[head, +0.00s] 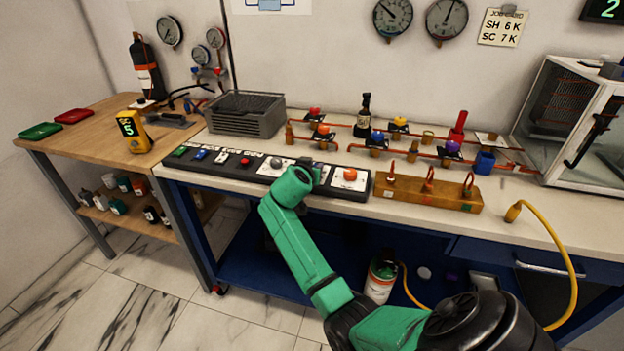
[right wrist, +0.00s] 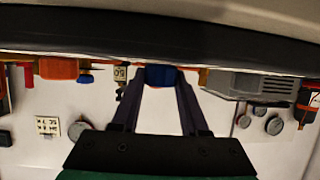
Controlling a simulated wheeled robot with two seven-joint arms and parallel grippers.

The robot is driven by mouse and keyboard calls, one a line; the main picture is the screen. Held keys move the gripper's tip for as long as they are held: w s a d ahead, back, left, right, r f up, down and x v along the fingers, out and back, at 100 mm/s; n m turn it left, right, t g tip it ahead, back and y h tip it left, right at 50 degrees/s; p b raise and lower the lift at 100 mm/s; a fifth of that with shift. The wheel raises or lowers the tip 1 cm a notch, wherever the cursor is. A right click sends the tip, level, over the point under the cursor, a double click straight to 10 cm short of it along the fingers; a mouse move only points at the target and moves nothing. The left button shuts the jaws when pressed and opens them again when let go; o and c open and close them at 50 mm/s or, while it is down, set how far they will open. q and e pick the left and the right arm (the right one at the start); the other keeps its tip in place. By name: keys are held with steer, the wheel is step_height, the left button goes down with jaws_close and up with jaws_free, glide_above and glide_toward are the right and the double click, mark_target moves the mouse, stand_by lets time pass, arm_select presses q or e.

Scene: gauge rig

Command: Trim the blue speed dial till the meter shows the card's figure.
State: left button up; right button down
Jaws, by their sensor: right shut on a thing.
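My right gripper (head: 314,171) is over the dark control panel (head: 228,172) on the bench front. In the right wrist view, its fingers are shut around the blue dial (right wrist: 160,75). In the head view my gripper and wrist mostly hide the dial. The job card (head: 502,27) on the back wall reads SH 6 K and SC 7 K. A yellow handheld meter (head: 133,131) on the wooden table shows a green 5, with small letters above it that are hard to read. A dark wall display (head: 606,9), cut off at the top right, shows a green 2. My left gripper is not in view.
A grey knob (head: 275,163) and an orange knob (head: 349,175) flank my gripper on the panel. A wooden block (head: 427,193) with hooped red parts stands to the right. Copper pipes with coloured valves run behind. A yellow hose (head: 560,238) hangs over the bench edge.

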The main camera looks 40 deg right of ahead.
steer(key=shift+f+m+g+h+b, duration=0.35)
steer(key=shift+m+g+b, duration=0.3)
steer(key=shift+b, duration=0.25)
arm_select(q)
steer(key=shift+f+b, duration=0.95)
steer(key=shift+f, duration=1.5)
arm_select(e)
steer(key=shift+r+m+g+h, duration=0.35)
steer(key=shift+m+g+h, duration=0.1)
steer(key=shift+m+g, duration=0.3)
steer(key=shift+c, duration=2.1)
jaws_free()
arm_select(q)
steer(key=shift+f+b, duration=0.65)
arm_select(e)
steer(key=v, duration=1.4)
steer(key=shift+a+r, duration=0.2)
steer(key=shift+a, duration=0.1)
